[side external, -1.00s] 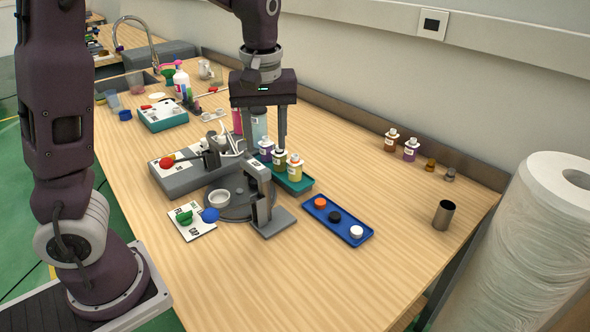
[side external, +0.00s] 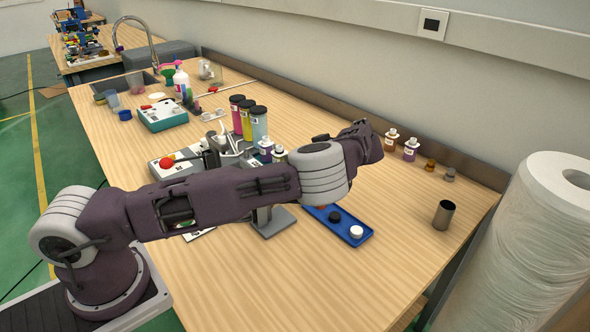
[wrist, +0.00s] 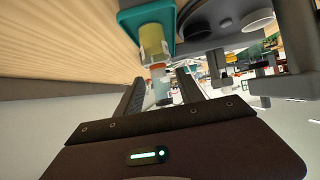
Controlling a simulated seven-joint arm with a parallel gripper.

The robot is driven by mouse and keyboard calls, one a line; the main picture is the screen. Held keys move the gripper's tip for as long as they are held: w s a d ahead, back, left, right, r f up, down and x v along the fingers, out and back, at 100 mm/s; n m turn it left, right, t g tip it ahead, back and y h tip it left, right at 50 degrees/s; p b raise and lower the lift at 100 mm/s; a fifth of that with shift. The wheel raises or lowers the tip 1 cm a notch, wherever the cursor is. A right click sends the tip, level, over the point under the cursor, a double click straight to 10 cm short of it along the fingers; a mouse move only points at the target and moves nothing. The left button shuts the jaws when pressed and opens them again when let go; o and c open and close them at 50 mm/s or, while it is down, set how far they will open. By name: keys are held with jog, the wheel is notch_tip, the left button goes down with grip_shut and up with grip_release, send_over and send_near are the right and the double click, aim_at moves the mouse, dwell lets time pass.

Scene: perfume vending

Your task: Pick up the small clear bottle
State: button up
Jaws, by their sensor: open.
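Two small bottles stand at the back right in the side view: an amber one (side external: 430,165) and a greyish, clear-looking one (side external: 449,174), close together and apart from my arm. My gripper (wrist: 160,82) is open in the wrist view, its two dark fingers spread. A pale see-through shape (wrist: 162,92) shows between the fingers; I cannot tell what it is or how far off. Just beyond the fingertips, a yellow bottle (wrist: 154,42) stands in a green tray (wrist: 126,22). In the side view, my arm hides the fingers and most of that tray.
A metal cup (side external: 443,214) stands front right. A blue tray (side external: 366,228) holds caps, partly behind my arm. Tall coloured cylinders (side external: 247,118) stand behind it.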

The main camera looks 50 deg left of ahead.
jog(key=shift+a+f, duration=0.1)
jog(key=shift+a, duration=0.1)
grip_shut()
dwell(1.3)
